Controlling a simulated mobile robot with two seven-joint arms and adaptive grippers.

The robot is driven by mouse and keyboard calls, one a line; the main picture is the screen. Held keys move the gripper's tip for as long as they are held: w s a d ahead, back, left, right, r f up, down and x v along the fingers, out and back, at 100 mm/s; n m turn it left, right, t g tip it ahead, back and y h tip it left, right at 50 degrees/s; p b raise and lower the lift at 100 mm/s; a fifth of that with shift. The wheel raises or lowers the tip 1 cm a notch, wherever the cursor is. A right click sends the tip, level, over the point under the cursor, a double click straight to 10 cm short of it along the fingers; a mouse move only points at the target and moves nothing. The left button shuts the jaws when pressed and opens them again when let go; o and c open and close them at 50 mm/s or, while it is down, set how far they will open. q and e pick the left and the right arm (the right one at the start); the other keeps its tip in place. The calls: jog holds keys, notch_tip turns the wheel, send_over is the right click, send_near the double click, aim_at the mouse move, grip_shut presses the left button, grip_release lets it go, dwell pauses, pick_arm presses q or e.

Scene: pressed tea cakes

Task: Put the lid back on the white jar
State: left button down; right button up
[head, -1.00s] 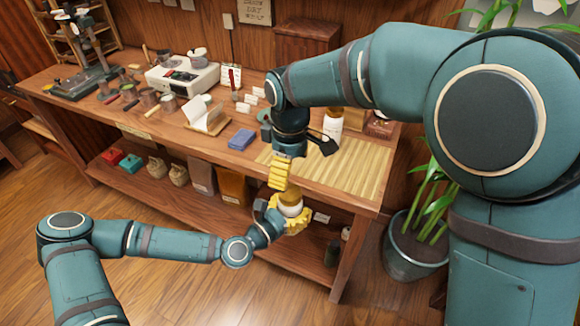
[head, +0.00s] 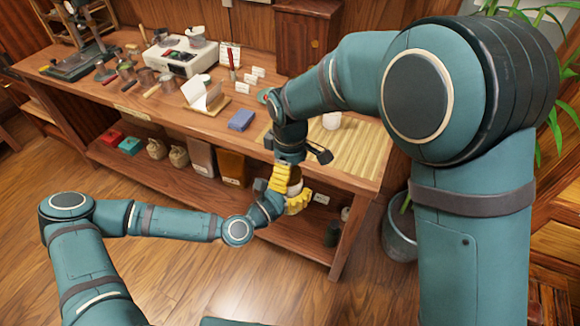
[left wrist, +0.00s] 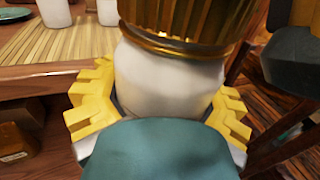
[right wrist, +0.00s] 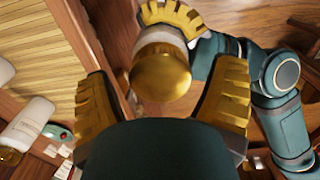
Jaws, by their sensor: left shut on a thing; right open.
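The white jar (left wrist: 168,85) is upright between the yellow fingers of my left gripper (left wrist: 160,108), which is shut on it. A ribbed gold lid (left wrist: 185,20) sits at the jar's mouth in the left wrist view; I cannot tell whether it is fully seated. The right wrist view shows the lid's gold top (right wrist: 161,72) between the two spread fingers of my right gripper (right wrist: 164,80), and part of the white jar (right wrist: 160,37) beyond it. My right gripper is open, close above the lid. In the head view, the grippers (head: 282,182) overlap and mostly hide the jar.
The jar is held in front of the wooden bench (head: 340,190). A slatted mat (head: 355,150) with white containers (head: 332,120) lies on the bench's right end. A blue box (head: 241,120) and a paper stand (head: 205,97) are further left. A potted plant (head: 400,235) stands at right.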

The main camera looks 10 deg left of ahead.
jog(key=c, duration=1.3)
jog(key=m, duration=0.4)
jog(key=shift+m, duration=0.4)
jog(key=m, duration=0.3)
jog(key=o, duration=1.2)
jog(key=shift+o, duration=0.2)
